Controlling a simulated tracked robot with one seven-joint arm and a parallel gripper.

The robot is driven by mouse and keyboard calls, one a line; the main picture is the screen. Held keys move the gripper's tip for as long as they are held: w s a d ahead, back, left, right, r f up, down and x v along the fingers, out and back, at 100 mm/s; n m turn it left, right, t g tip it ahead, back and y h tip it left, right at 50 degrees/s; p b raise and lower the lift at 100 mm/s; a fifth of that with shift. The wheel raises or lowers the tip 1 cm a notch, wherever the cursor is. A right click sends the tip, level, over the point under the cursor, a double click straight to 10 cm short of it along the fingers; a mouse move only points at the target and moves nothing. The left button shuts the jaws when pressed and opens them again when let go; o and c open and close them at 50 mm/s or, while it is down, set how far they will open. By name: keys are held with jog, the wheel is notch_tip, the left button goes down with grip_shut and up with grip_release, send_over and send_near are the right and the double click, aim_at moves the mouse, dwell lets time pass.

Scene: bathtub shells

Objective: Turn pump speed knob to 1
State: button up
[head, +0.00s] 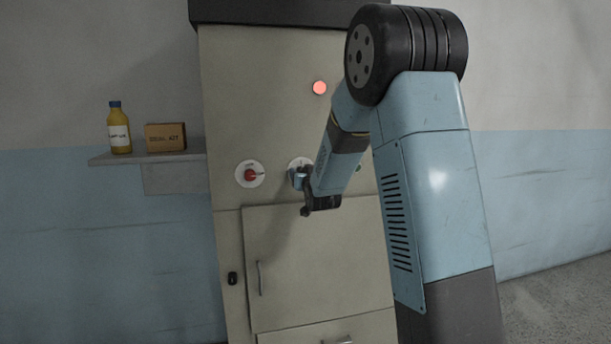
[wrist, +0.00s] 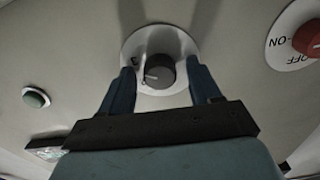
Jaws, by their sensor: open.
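The pump speed knob (wrist: 160,71) is black with a white pointer line, on a round pale dial plate (wrist: 150,40) on the cabinet front. In the wrist view its pointer line is toward the left of the picture; I cannot read the dial's numbers. My gripper (wrist: 160,74) is open, with one blue finger on either side of the knob. Gaps show between the fingers and the knob. In the head view my gripper (head: 297,178) is at the dial and hides the knob; only the upper part of the dial plate (head: 299,162) shows.
A red ON/OFF switch (head: 250,174) is left of the dial, and right of it in the wrist view (wrist: 310,36). A green button (wrist: 36,97) is on the other side. A red lamp (head: 319,88) is above. A shelf (head: 140,159) with a bottle and box is at left.

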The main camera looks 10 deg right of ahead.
jog(key=shift+c, duration=0.3)
jog(key=c, duration=0.9)
jog(key=shift+d, duration=0.35)
jog(key=shift+c, duration=0.4)
jog(key=shift+a, duration=0.25)
jog(key=shift+n, duration=0.3)
jog(key=n, duration=2.3)
jog(key=shift+a+f, duration=0.25)
jog(key=shift+s+n, duration=0.1)
jog(key=shift+n, duration=0.2)
